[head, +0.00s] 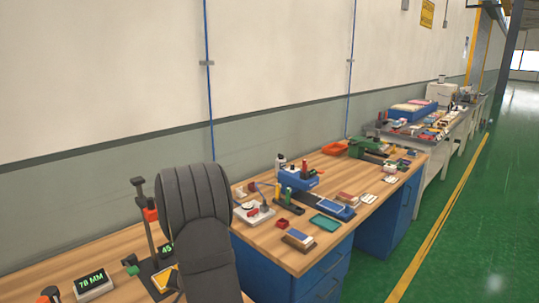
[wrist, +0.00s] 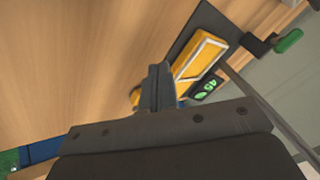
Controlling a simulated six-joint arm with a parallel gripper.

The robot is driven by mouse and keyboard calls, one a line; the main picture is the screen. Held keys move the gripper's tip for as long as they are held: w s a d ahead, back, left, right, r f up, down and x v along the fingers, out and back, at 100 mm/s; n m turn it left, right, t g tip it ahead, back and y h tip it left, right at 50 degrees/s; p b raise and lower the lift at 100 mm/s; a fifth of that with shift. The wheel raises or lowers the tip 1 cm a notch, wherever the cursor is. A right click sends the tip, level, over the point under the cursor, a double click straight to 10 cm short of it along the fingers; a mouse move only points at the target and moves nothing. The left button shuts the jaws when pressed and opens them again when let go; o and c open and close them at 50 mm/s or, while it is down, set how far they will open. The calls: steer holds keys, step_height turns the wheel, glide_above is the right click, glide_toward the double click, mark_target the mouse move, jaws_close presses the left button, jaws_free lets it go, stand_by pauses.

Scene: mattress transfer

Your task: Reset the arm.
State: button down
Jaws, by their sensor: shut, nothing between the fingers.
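My gripper (wrist: 159,82) shows in the wrist view with its two dark fingers together and nothing between them. It is in front of a yellow block (wrist: 203,55) on a black plate, partly covering it. I cannot tell whether the fingers touch the block. The yellow block also shows in the head view (head: 162,279), low at the left. A small black display reading 45 (wrist: 208,88) is beside the block. In the head view I cannot make out the fingertips; a large dark grey ribbed shape stands in the foreground there.
A dark upright stand with a red part (head: 150,215) rises behind the plate. A 78 MM display (head: 93,284) and a green knob (head: 130,261) are nearby. A second workbench (head: 345,221) at the right is crowded with tools and trays. Bare wood (head: 60,262) lies at the left.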

steer(key=shift+w+a, duration=1.4)
steer(key=d, duration=0.5)
steer(key=w+d, duration=0.1)
steer(key=d, duration=0.2)
steer(key=shift+w+d+n+g+y, duration=0.55)
steer(key=shift+d+n, duration=0.25)
steer(key=shift+n, duration=0.3)
